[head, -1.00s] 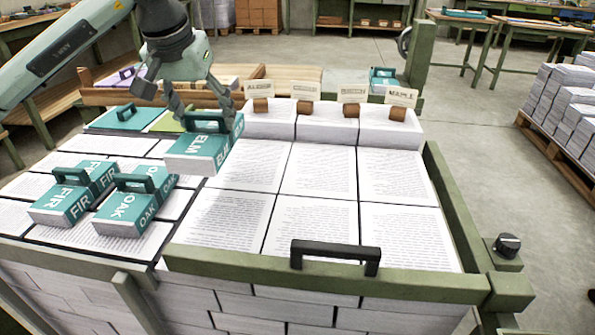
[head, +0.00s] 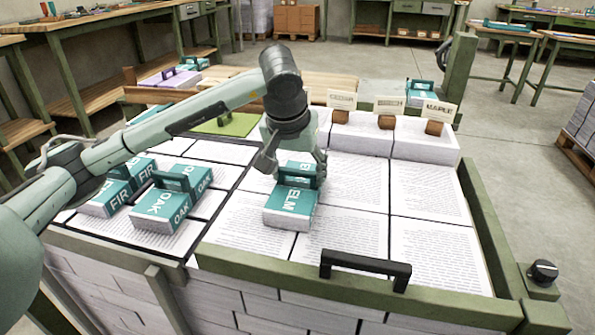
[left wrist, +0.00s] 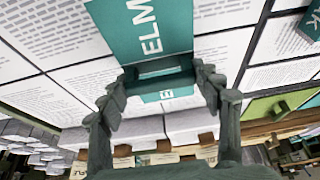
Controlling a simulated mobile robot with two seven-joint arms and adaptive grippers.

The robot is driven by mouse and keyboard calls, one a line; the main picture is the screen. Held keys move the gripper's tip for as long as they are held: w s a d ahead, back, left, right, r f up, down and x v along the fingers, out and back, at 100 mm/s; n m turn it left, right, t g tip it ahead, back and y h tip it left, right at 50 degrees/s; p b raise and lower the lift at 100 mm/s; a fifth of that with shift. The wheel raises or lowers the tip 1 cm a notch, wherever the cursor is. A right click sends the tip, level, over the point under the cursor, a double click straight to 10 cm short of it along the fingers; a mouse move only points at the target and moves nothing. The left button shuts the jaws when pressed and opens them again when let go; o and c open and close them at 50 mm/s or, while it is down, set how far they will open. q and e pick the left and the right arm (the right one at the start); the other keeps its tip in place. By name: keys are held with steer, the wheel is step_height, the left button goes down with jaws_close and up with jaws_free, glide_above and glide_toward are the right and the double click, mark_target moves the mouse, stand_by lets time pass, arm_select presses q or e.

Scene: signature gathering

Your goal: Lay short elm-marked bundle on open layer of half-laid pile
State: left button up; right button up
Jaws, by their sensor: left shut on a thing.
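The teal-topped ELM bundle (head: 289,208) hangs from or rests under my left gripper (head: 290,170), over the left-hand columns of the half-laid pile's open layer (head: 352,232). Whether it touches the sheets I cannot tell. My left gripper is shut on the bundle's handle. In the left wrist view, the ELM bundle (left wrist: 148,28) shows its label, and its handle sits between the fingers (left wrist: 160,85). White paper blocks with small signs (head: 425,140) stand along the pile's back. My right gripper is not in view.
Bundles marked OAK (head: 160,207) and FIR (head: 112,196) lie on sheets to the left, partly behind my left arm. A green front rail (head: 450,299) with a black handle (head: 365,268) and a right rail (head: 480,225) border the pile. The right-hand sheets are clear.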

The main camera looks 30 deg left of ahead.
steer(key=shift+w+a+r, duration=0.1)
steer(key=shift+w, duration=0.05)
arm_select(q)
steer(key=o, duration=1.4)
steer(key=shift+r, duration=0.3)
steer(key=v, duration=1.1)
steer(key=shift+r+p, duration=0.25)
steer(key=shift+p, duration=0.2)
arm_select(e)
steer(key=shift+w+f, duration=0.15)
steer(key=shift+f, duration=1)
arm_select(q)
steer(key=shift+s, duration=0.15)
